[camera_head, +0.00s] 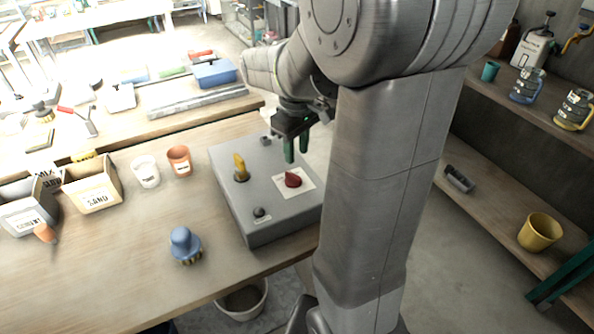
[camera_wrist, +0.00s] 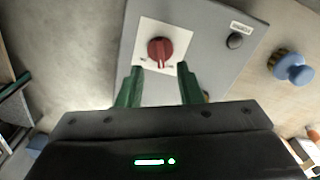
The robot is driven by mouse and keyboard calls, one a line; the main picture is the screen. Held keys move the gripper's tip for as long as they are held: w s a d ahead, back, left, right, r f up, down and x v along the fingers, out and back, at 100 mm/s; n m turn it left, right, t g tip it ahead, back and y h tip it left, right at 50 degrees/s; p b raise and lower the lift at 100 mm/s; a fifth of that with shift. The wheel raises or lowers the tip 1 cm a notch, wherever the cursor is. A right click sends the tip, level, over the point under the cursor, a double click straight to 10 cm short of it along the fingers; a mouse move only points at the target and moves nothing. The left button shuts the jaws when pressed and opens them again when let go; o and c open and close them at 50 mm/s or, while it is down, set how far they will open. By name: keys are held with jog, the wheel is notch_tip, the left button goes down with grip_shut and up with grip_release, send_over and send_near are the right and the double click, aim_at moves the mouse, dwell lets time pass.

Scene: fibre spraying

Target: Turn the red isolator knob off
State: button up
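The red isolator knob (camera_head: 293,180) sits on a white square plate (camera_head: 305,188) on top of a grey control box (camera_head: 228,172). In the wrist view the red knob (camera_wrist: 160,50) lies just beyond the fingertips and between their lines, with its ridge pointing roughly up and down the picture. My gripper (camera_head: 296,154) is above the box, behind the knob in the head view. Its two green fingers (camera_wrist: 158,72) are apart with nothing between them. They do not appear to touch the knob. The plate's markings are too small to read.
A yellow knob (camera_head: 240,168) and a black button (camera_head: 259,212) are also on the box. A blue brush (camera_head: 185,244), a white cup (camera_head: 145,171), an orange cup (camera_head: 179,160) and a sand box (camera_head: 92,186) stand to the left on the bench. A bucket (camera_head: 243,299) is below the edge.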

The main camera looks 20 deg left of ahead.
aim_at(297, 177)
notch_tip(297, 177, down, 8)
jog(key=shift+f, duration=0.1)
jog(key=shift+c, duration=0.2)
grip_shut()
